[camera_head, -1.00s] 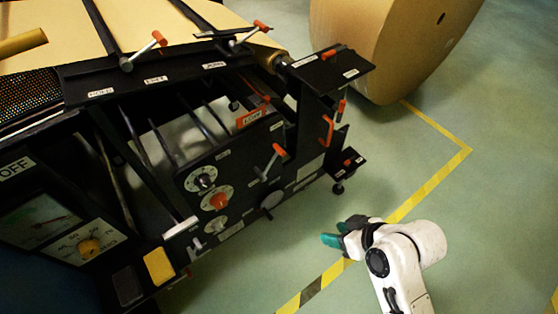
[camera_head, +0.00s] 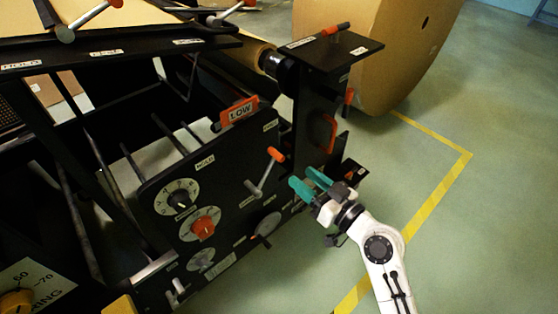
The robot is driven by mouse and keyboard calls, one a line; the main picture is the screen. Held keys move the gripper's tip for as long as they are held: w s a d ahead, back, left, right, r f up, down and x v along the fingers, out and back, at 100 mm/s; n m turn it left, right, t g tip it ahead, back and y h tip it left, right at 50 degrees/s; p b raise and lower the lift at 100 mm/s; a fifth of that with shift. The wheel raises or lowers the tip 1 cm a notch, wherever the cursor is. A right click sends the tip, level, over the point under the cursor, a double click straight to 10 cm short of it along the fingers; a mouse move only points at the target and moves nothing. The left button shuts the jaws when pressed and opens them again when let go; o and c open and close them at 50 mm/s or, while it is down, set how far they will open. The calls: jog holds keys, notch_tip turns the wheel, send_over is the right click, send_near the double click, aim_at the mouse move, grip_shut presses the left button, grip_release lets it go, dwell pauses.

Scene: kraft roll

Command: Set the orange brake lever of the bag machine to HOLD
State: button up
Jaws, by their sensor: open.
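Several orange-tipped levers are on the black bag machine (camera_head: 150,215); I cannot tell for sure which is the brake. One lever (camera_head: 265,170) on the front panel has a silver shaft and an orange tip leaning up and right. A label reading HOLD (camera_head: 205,162) is on the panel up and left of it; the other small labels around it are too blurred to read. My gripper (camera_head: 309,183), with teal fingers, is open and empty. It is just right of this lever in the picture, fingers pointing up and left, apparently apart from it.
Dials with a red knob (camera_head: 203,227) are left of the lever. An overhanging black plate (camera_head: 330,48) and a large kraft roll (camera_head: 385,50) are behind. Green floor on the right is free.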

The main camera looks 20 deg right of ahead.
aim_at(280, 159)
jog(key=x, duration=0.9)
jog(key=shift+w+a, duration=0.1)
jog(key=shift+w, duration=0.1)
jog(key=shift+c, duration=0.5)
grip_shut()
